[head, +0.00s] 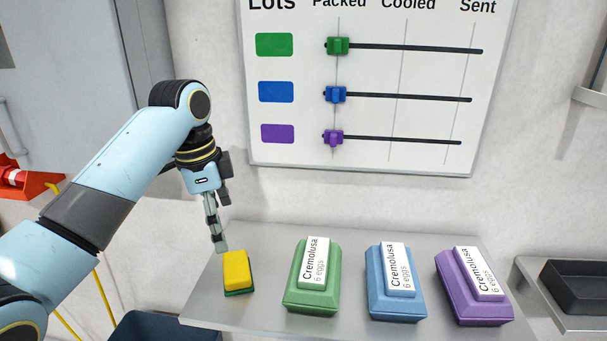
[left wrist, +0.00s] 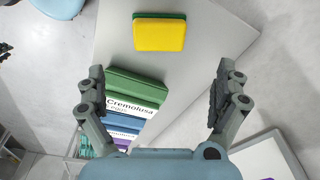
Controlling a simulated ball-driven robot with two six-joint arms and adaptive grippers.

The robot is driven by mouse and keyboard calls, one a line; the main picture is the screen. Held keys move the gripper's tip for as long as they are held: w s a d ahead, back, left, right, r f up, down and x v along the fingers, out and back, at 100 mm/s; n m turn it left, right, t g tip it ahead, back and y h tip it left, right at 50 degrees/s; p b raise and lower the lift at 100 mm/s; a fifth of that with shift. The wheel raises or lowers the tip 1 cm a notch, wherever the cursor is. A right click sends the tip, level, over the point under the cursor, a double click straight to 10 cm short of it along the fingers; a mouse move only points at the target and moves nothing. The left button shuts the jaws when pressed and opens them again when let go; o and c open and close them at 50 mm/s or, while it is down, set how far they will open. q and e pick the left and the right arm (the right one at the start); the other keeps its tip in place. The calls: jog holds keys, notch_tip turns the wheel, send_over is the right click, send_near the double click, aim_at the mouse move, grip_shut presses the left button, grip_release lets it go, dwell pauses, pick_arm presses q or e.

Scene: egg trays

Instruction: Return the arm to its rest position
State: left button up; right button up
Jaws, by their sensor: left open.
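My left arm comes in from the left in the head view, bent at the elbow. My left gripper (head: 221,247) hangs down above the back left part of the table, just behind a yellow and green sponge (head: 237,268). In the left wrist view the two fingers of the left gripper (left wrist: 160,90) are wide apart with nothing between them held. The sponge also shows there (left wrist: 159,33), beyond the fingertips. My right gripper is not in view.
A green egg box (head: 303,300), a blue egg box (head: 398,307) and a purple egg box (head: 476,308) stand in a row on the grey table (head: 275,240). A board (head: 400,75) with sliders hangs behind. A dark tray (head: 580,288) is at right.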

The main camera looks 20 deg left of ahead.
pick_arm(q)
jog(key=s+d+f+n+t+y, duration=0.15)
jog(key=s+n, duration=0.35)
jog(key=s, duration=0.8)
jog(key=s+d+f+n+t, duration=0.1)
jog(key=s+d+f+n, duration=0.3)
jog(key=s, duration=0.8)
jog(key=s+a+f+g+b, duration=0.1)
jog(key=f+b, duration=0.2)
jog(key=f, duration=0.8)
jog(key=s+a+f+n+b, duration=0.1)
jog(key=a+f+b, duration=0.15)
jog(key=f, duration=0.95)
jog(key=s+f+g+b, duration=0.1)
jog(key=f+b, duration=0.2)
jog(key=f, duration=0.8)
jog(key=s+a+f+b, duration=0.1)
jog(key=s+f+b, duration=0.4)
jog(key=s+f, duration=1.2)
notch_tip(320, 180, down, 2)
jog(key=shift+s+f, duration=0.1)
jog(key=shift+s, duration=0.25)
